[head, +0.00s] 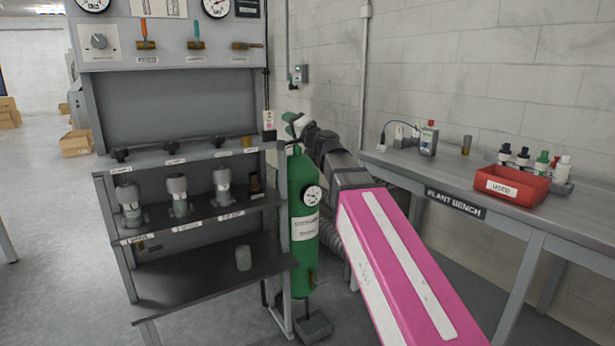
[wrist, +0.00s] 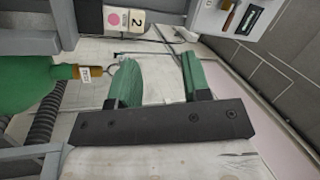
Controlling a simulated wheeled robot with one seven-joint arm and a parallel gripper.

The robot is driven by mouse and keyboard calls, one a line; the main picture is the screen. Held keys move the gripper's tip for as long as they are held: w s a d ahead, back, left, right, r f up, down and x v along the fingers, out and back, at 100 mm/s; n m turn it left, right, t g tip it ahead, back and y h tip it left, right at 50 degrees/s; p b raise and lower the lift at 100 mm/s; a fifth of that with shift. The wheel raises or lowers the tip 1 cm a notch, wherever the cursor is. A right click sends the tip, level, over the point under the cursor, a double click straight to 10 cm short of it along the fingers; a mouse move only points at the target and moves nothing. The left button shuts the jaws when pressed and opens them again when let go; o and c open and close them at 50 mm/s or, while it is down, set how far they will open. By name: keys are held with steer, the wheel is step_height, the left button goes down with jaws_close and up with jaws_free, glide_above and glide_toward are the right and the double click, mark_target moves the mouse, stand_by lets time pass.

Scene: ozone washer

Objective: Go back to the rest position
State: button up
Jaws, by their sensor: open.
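My gripper (head: 295,124) is at the end of my pink arm, just above the top of the green cylinder (head: 302,220) in the head view. In the wrist view its two green fingers (wrist: 158,76) stand apart with nothing between them. The cylinder, with a round gauge and a white label, stands upright between the shelf rack and the bench. Part of it shows at the left of the wrist view (wrist: 28,82), beside a brass fitting with a tag (wrist: 84,72). My wrist hides part of the cylinder's top right side in the head view.
A grey rack (head: 190,240) with several valve-like units stands left of the cylinder. The plant bench (head: 450,190) stands right, with a red tray (head: 512,184) and bottles. A ribbed hose (head: 335,245) hangs behind the cylinder. The floor at far left is mostly clear.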

steer(key=s+d+f+n+g+h, duration=0.1)
steer(key=s+d+f+g+h, duration=0.15)
steer(key=f, duration=0.85)
steer(key=s+d+f+n+g+h, duration=0.1)
steer(key=d+f+n+g, duration=0.15)
steer(key=f, duration=0.85)
steer(key=s+d+f+n+g+h, duration=0.1)
steer(key=s+d+f+g+h, duration=0.15)
steer(key=f, duration=0.85)
steer(key=s+d+f+g+h, duration=0.4)
steer(key=s+d+f, duration=0.3)
steer(key=f, duration=0.4)
steer(key=s+d+f+g+h, duration=0.4)
steer(key=s+d+f, duration=0.4)
steer(key=d+f, duration=0.2)
steer(key=shift+s+d+f, duration=0.2)
steer(key=shift+s+f, duration=0.05)
steer(key=shift+f, duration=0.5)
